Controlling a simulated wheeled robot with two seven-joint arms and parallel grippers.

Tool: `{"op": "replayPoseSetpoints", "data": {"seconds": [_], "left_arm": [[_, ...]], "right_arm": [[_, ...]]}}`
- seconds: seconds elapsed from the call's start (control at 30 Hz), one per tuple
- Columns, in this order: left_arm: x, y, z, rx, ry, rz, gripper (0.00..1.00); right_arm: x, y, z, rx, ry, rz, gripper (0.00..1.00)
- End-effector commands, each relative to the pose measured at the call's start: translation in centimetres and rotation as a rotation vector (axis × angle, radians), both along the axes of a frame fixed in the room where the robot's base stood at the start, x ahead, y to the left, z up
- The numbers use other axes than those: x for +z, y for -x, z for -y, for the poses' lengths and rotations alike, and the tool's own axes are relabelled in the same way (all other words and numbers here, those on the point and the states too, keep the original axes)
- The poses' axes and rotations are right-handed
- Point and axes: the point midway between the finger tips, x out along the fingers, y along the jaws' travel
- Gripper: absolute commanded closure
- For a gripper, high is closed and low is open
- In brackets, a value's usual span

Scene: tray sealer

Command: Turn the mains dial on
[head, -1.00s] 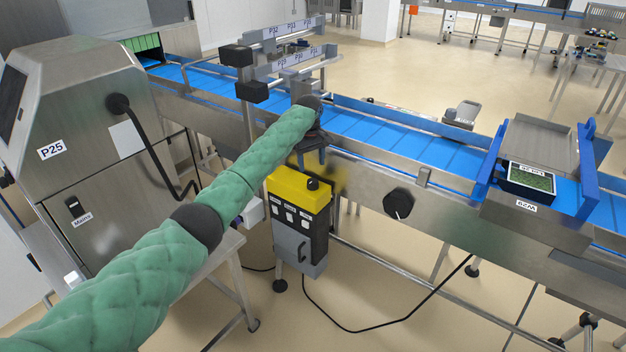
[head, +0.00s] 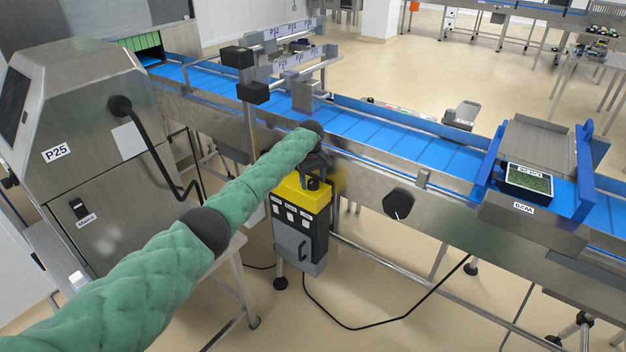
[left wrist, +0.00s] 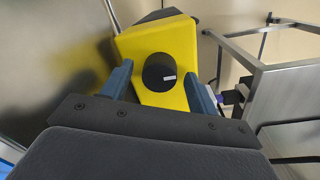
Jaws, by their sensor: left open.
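In the left wrist view the knob (left wrist: 155,68) shows whole, with a white mark pointing right. My left gripper (head: 314,170) is open just above the yellow top, partly hiding it in the head view. In the left wrist view its two blue fingers (left wrist: 159,80) stand apart on either side of the knob, with gaps; I cannot tell their exact height over it. My right gripper is out of view.
A blue conveyor (head: 375,133) runs behind the box. A second black knob (head: 398,204) sits on the conveyor's side. The sealer (head: 85,130) at left carries a small black switch (head: 79,208) labelled Mains. A tray (head: 530,178) lies at right.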

Motion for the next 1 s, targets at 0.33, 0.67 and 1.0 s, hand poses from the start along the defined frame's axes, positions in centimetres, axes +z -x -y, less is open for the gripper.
{"op": "replayPoseSetpoints", "data": {"seconds": [0.33,0.67,1.0], "left_arm": [[0.04,-0.02,-0.01,0.000,0.000,0.000,0.85],[0.08,-0.03,-0.01,-0.067,0.001,0.001,0.85],[0.11,-0.05,0.00,-0.325,0.001,0.000,0.85]], "right_arm": [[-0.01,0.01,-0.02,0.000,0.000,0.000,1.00],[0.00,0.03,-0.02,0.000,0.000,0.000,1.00],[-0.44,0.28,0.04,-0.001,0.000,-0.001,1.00]]}}
